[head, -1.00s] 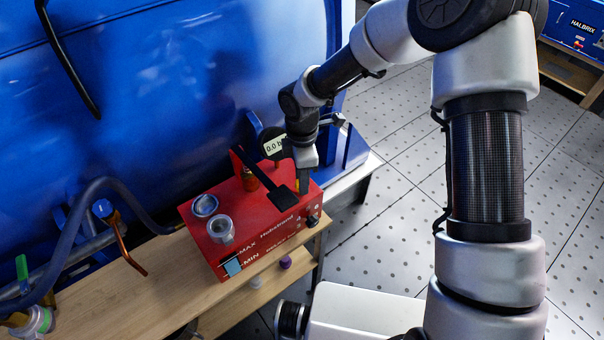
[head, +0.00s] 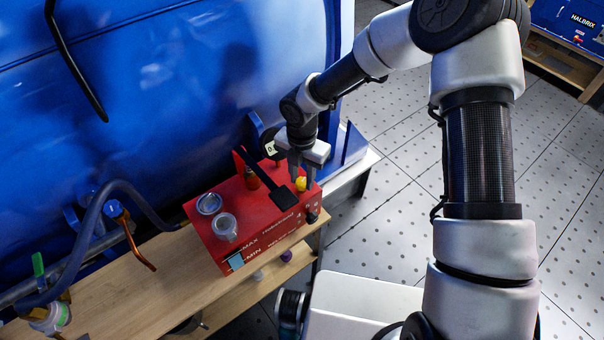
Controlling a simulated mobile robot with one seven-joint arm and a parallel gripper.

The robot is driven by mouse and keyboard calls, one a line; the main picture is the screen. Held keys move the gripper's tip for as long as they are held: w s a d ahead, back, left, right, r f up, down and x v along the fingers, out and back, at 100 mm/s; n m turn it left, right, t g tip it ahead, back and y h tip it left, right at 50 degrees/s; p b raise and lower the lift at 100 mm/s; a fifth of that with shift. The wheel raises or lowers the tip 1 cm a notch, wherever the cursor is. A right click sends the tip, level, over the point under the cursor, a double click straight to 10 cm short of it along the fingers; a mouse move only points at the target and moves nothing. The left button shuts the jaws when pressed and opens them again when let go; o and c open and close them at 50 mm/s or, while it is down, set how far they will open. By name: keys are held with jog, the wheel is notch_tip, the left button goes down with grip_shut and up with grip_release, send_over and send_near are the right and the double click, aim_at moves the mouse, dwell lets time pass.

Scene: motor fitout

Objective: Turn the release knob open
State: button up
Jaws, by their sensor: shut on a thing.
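A red pump box (head: 250,230) marked MAX and MIN sits on the wooden shelf. A small yellow knob (head: 301,184) is on its top at the right end. My gripper (head: 302,178) points down from above with its fingers either side of the yellow knob, shut on it. The knob shows between the fingertips, partly hidden. I cannot read any open or closed mark on it. A black lever (head: 284,197) slants over the box just left of my gripper. A black round fitting (head: 311,216) is on the box's front right corner.
A pressure gauge (head: 271,148) stands behind the box, partly covered by my gripper. Two round metal ports are on the box's left. The blue tank (head: 180,80) rises close behind. A hose and copper pipe lie left.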

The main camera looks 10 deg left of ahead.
aim_at(302, 181)
jog(key=shift+n, duration=0.5)
jog(key=o, duration=1)
jog(key=shift+o, duration=0.2)
jog(key=shift+r, duration=0.1)
notch_tip(302, 181, up, 17)
jog(key=p, duration=0.1)
jog(key=shift+r, duration=0.15)
